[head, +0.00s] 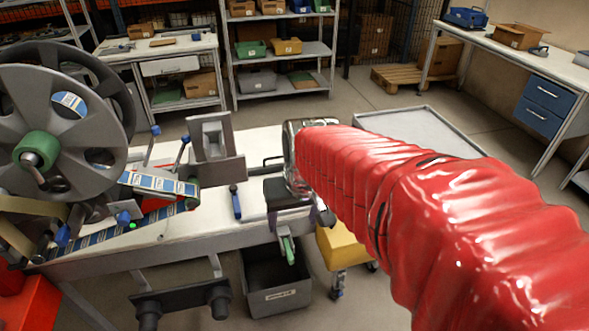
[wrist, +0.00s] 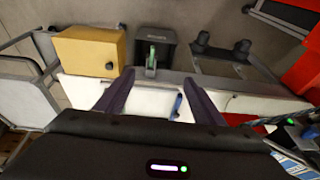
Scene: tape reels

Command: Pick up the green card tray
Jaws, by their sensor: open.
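A narrow green piece with a pale edge, which I take to be the green card tray (head: 287,248), juts out at the front edge of the white bench. In the wrist view the green card tray (wrist: 152,56) shows end-on, ahead of and roughly midway between my fingertips, against a dark bin. My gripper (head: 300,220) is over the front of the bench, close above the tray in the head view. In the wrist view my gripper (wrist: 161,84) has its fingers wide apart with nothing between them. My red-sleeved arm hides the bench's right part.
A dark bin (head: 275,284) and a yellow box (head: 341,248) stand below the bench front. A blue-handled tool (head: 235,203) and a grey metal fixture (head: 213,146) are on the bench (head: 210,213). Large reels (head: 58,108) stand at left. Another green tray (head: 250,49) is on the back shelf.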

